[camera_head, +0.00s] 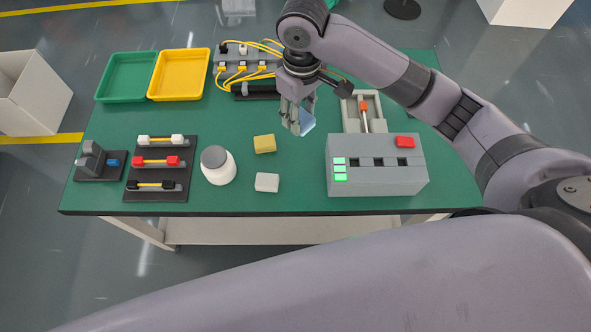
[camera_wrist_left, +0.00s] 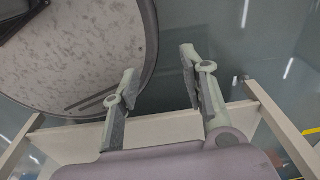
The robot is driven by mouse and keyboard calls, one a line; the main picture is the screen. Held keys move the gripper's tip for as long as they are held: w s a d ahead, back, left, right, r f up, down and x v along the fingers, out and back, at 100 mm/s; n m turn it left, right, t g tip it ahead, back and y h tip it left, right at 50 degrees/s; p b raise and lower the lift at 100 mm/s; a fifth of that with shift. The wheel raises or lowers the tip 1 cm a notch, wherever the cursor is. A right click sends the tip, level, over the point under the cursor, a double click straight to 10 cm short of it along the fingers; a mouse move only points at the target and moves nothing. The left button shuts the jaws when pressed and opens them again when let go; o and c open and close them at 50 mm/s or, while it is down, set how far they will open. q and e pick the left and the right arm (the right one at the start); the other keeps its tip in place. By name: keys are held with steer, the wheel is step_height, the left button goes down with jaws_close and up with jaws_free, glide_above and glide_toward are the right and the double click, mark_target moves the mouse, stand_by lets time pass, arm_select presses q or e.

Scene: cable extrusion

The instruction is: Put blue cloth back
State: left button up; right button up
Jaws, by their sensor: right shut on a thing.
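The light blue cloth (camera_head: 307,124) is at the fingers of my right gripper (camera_head: 297,118), near the middle of the green table in the head view. My right gripper is shut on it and points down, and its fingers hide part of the cloth. I cannot tell whether the cloth touches the table. My left gripper (camera_wrist_left: 158,62) shows only in the left wrist view. Its two fingers are spread apart with nothing between them.
On the table (camera_head: 240,112), a yellow block (camera_head: 265,144) and a white block (camera_head: 267,182) lie in front of my right gripper. A white jar (camera_head: 218,166) stands left of them. A grey box (camera_head: 375,172) with green and red buttons stands right. Green (camera_head: 114,77) and yellow (camera_head: 182,75) trays lie back left.

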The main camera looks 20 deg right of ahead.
step_height(320, 180, down, 9)
steer(key=p, duration=0.1)
glide_above(299, 165)
step_height(299, 165, down, 6)
steer(key=shift+s+r, duration=0.1)
arm_select(q)
steer(key=shift+w+d+r, duration=0.3)
steer(key=shift+d+r, duration=0.1)
steer(key=shift+r, duration=0.25)
arm_select(e)
steer(key=shift+f, duration=2.35)
steer(key=shift+f, duration=0.1)
steer(key=o, duration=1)
arm_select(q)
steer(key=shift+f, duration=0.3)
arm_select(e)
step_height(299, 165, up, 12)
